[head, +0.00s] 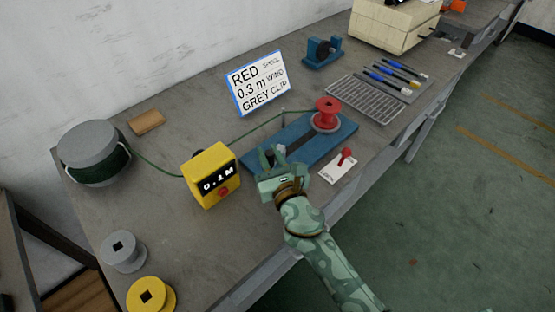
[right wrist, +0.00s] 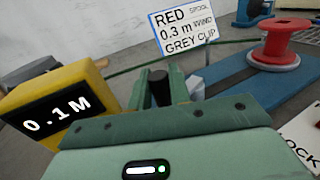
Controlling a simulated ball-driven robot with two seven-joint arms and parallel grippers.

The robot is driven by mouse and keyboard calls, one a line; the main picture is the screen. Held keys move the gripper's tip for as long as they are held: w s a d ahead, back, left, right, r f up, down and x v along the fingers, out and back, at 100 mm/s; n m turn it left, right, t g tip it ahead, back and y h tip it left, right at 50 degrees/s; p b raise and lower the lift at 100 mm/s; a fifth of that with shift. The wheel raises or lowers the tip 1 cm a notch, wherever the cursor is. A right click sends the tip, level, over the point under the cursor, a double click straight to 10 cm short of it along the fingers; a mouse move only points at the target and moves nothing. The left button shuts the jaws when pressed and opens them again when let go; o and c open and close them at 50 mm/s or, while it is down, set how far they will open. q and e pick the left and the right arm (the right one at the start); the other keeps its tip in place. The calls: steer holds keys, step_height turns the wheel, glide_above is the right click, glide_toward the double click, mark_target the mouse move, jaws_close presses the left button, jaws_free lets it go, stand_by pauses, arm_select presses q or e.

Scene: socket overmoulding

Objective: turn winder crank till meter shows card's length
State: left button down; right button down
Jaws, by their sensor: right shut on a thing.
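The card (head: 258,84) reads RED SPOOL, 0.3 m WIND, GREY CLIP; it also shows in the right wrist view (right wrist: 184,30). The yellow meter (head: 208,166) displays 0.1 M, and the same reading shows in the right wrist view (right wrist: 55,105). The blue winder (head: 338,133) carries the red spool (head: 327,112) at its far end. Green cable runs from the grey drum (head: 93,150) through the meter to the spool. My right gripper (head: 272,158) is shut on the dark crank knob (right wrist: 159,86) at the winder's near end. My left gripper is out of view.
A lock plate (head: 337,168) with a red lever stands right of my right gripper. A wire rack (head: 366,98), pens and a blue device (head: 322,52) are behind.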

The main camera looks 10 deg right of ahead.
steer(key=shift+r, duration=0.1)
stand_by(0.3)
steer(key=c, duration=1.3)
jaws_free()
steer(key=shift+a, duration=0.1)
steer(key=shift+c, duration=0.2)
steer(key=shift+s, duration=0.45)
steer(key=b+v, duration=0.2)
steer(key=v, duration=1.2)
steer(key=shift+s, duration=0.65)
